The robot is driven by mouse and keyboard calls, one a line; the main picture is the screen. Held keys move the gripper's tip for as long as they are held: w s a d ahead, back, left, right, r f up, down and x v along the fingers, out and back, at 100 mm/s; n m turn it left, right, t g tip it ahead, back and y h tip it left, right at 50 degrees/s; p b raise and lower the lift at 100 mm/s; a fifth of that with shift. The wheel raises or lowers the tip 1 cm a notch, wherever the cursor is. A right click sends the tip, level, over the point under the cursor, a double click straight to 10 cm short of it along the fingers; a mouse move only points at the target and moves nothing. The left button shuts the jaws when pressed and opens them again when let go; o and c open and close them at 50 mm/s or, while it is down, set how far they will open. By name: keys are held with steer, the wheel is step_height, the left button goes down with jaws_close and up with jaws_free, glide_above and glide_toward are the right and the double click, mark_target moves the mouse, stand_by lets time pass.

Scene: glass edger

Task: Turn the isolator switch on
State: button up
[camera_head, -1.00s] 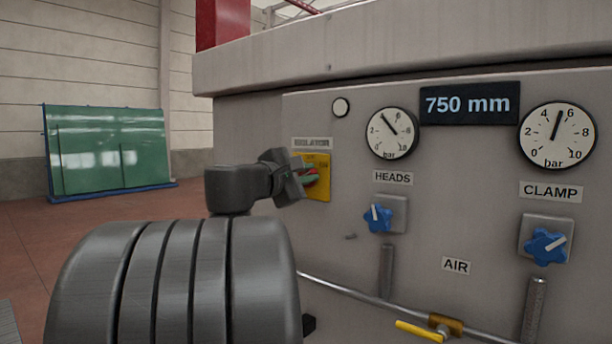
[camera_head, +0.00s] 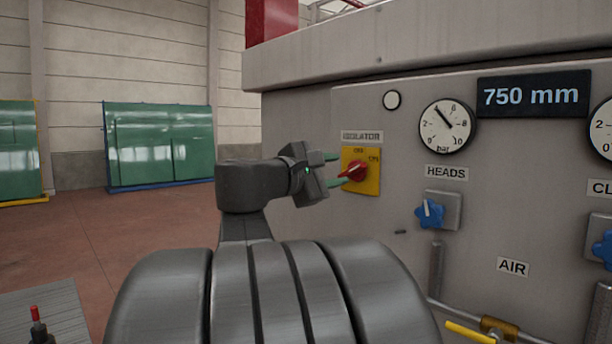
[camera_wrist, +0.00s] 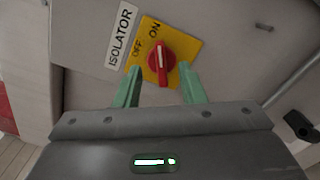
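The isolator switch is a red knob (camera_head: 355,171) on a yellow plate (camera_head: 371,183), under an ISOLATOR label on the grey panel. In the wrist view the red knob (camera_wrist: 161,62) has a white mark pointing at ON, with OFF to the left of it. My gripper (camera_head: 334,170) is open and empty, to the left of the knob in the head view. Its two green fingers are apart, and in the wrist view (camera_wrist: 160,78) their tips stand on either side of the knob's near end. I cannot tell the exact gap, but they do not grip it.
The panel carries a HEADS gauge (camera_head: 447,126), a blue HEADS knob (camera_head: 430,213), a 750 mm display (camera_head: 533,95) and a yellow-handled AIR valve (camera_head: 470,333). Green glass sheets (camera_head: 160,146) stand at the back left. The floor between is clear.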

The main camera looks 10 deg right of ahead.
mark_target(357, 164)
steer(key=v, duration=0.6)
stand_by(0.4)
steer(key=x, duration=1.3)
steer(key=shift+w+d+p, duration=0.2)
steer(key=shift+d+p, duration=0.1)
steer(key=shift+p, duration=0.05)
steer(key=shift+a, duration=0.1)
steer(key=shift+d, duration=0.25)
steer(key=shift+w+a+r+n+p, duration=0.1)
steer(key=shift+r+n+p, duration=0.2)
steer(key=shift+p, duration=0.4)
steer(key=shift+a+r+n+p, duration=0.2)
steer(key=shift+n+p, duration=0.3)
steer(key=shift+p, duration=0.35)
steer(key=n+p, duration=0.2)
steer(key=p, duration=0.1)
steer(key=shift+w, duration=0.15)
steer(key=shift+p, duration=0.4)
